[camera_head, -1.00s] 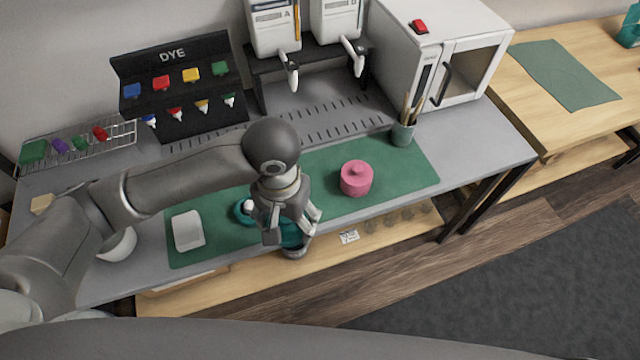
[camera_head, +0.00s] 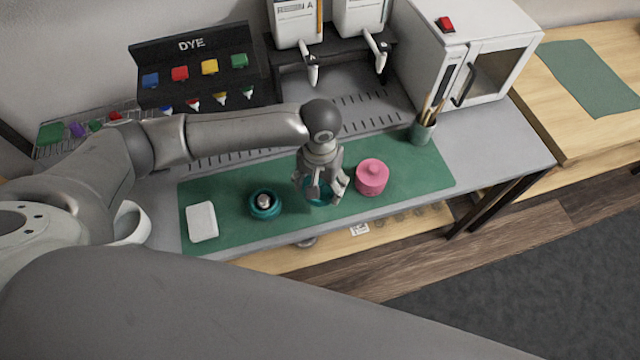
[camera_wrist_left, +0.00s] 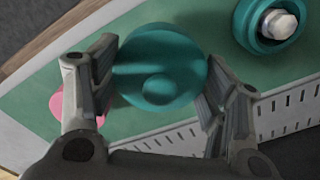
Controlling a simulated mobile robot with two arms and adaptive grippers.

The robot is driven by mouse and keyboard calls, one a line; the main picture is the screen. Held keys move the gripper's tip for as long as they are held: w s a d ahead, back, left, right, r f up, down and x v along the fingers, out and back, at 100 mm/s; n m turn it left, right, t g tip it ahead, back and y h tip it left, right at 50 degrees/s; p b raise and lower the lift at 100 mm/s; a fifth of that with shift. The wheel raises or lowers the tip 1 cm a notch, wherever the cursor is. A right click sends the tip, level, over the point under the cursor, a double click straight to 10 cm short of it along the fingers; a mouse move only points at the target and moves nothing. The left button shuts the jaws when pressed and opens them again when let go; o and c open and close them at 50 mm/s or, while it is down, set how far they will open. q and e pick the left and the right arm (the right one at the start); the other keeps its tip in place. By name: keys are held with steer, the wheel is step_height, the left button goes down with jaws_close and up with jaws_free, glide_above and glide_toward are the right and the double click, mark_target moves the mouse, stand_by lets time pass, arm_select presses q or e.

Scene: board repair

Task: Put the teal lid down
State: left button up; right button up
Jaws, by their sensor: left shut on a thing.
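The teal lid (camera_wrist_left: 160,62) is round with a small knob and sits between the fingers of my left gripper (camera_wrist_left: 158,80) in the left wrist view. In the head view my left gripper (camera_head: 320,190) is shut on the teal lid (camera_head: 319,193), which its fingers partly hide. It is over the green mat (camera_head: 415,170), between a teal pot and a pink lidded pot. I cannot tell whether the lid touches the mat. My right gripper is not in view.
The pink lidded pot (camera_head: 372,178) stands close to the right of my gripper. A white dish (camera_head: 202,222) lies at the mat's left end. A brush cup (camera_head: 422,131) stands at the back right. The mat right of the pink pot is clear.

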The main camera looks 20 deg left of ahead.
mark_target(320, 181)
arm_select(q)
steer(key=w+f, duration=0.1)
steer(key=w+a+f, duration=0.1)
steer(key=f, duration=0.1)
steer(key=shift+w+f, duration=0.2)
steer(key=shift+w, duration=0.2)
step_height(320, 181, down, 2)
steer(key=shift+f+p, duration=0.1)
steer(key=shift+p, duration=0.3)
steer(key=shift+f, duration=0.45)
steer(key=shift+f, duration=0.1)
steer(key=o, duration=0.9)
step_height(320, 181, up, 12)
steer(key=shift+r+b, duration=0.15)
steer(key=shift+b, duration=0.4)
